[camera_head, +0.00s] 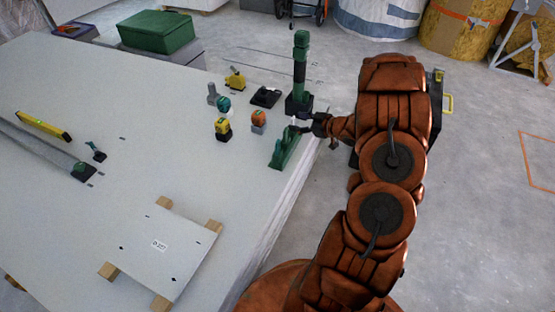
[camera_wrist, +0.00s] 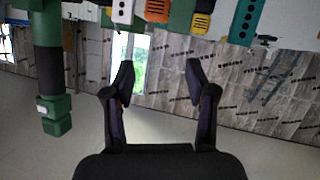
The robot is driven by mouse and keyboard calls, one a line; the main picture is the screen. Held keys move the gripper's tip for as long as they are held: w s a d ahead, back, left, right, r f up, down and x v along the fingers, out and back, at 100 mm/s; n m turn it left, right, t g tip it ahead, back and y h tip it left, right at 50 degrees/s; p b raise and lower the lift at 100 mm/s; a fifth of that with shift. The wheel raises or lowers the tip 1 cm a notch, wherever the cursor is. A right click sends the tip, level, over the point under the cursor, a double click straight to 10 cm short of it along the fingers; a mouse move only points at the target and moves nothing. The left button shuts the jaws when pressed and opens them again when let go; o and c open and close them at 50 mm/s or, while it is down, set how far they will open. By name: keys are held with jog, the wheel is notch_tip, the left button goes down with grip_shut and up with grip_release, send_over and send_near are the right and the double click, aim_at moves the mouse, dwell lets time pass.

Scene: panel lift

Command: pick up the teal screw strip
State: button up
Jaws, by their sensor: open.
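The teal screw strip (camera_wrist: 243,22), an upright teal bar with a row of dark holes, shows at the top right of the wrist view, cut off by the frame edge. In the head view it appears to be the slanted green piece (camera_head: 285,150) at the table's right edge, just below my gripper (camera_head: 312,123). My gripper also shows in the wrist view (camera_wrist: 160,84), its two black fingers apart with nothing between them. The strip lies to one side of the fingers, and I see no contact.
A tall green and black tool (camera_head: 300,70) stands close beyond my gripper; it also shows in the wrist view (camera_wrist: 48,65). A labelled panel on wooden blocks (camera_head: 165,255) lies nearer.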

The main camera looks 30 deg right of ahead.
aim_at(279, 142)
jog(key=s+a+f+t+y+b, duration=0.2)
jog(key=s+a+f+y+b, duration=0.2)
jog(key=s+a+f+y, duration=0.15)
jog(key=shift+b+x, duration=1.65)
jog(key=shift+x, duration=1.8)
jog(key=shift+d+r, duration=0.1)
jog(key=shift+r, duration=0.05)
jog(key=shift+c, duration=0.2)
grip_shut()
